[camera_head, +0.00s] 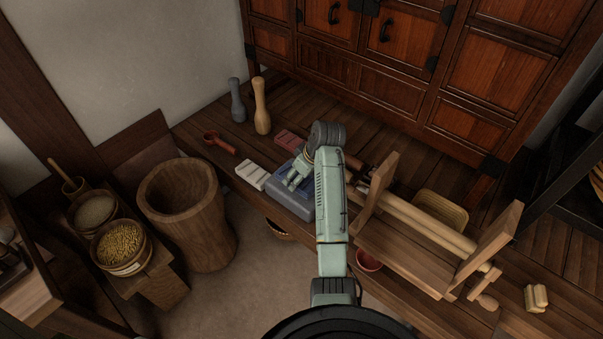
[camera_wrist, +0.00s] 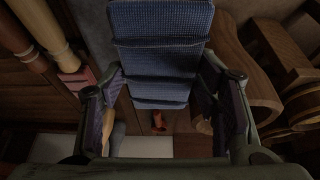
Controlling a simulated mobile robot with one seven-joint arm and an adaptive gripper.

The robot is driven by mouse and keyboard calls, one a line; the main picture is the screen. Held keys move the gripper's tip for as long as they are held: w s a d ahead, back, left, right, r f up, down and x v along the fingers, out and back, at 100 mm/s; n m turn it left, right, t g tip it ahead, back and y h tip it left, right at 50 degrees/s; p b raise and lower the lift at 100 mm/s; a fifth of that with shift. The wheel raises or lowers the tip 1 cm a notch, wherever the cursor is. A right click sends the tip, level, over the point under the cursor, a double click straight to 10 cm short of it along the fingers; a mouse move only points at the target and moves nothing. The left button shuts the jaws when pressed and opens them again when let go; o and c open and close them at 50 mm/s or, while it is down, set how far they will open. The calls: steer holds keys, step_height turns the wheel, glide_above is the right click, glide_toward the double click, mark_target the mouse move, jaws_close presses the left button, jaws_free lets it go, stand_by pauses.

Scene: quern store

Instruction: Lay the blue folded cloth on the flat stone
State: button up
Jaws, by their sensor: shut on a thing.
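The blue folded cloth (camera_wrist: 160,55) fills the top middle of the wrist view, its stacked layers between my two fingers. My gripper (camera_head: 297,178) is shut on it. I cannot tell whether the cloth touches the stone.
A white folded cloth (camera_head: 252,175) lies just left of the stone, and a red one (camera_head: 290,141) behind it. A red ladle (camera_head: 219,142) and two pestles (camera_head: 261,108) are farther left. A wooden roller frame (camera_head: 420,225) stands right; a large mortar (camera_head: 188,215) stands lower left.

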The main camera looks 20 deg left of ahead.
steer(key=w, duration=0.3)
steer(key=shift+a+f, duration=0.15)
steer(key=shift+f, duration=0.05)
steer(key=shift+f+p, duration=0.6)
steer(key=shift+f, duration=1.1)
steer(key=shift+f, duration=0.2)
steer(key=o, duration=1.2)
steer(key=shift+r, duration=0.1)
steer(key=b+v, duration=0.1)
steer(key=v, duration=1.1)
steer(key=shift+r, duration=0.15)
steer(key=shift+a, duration=0.1)
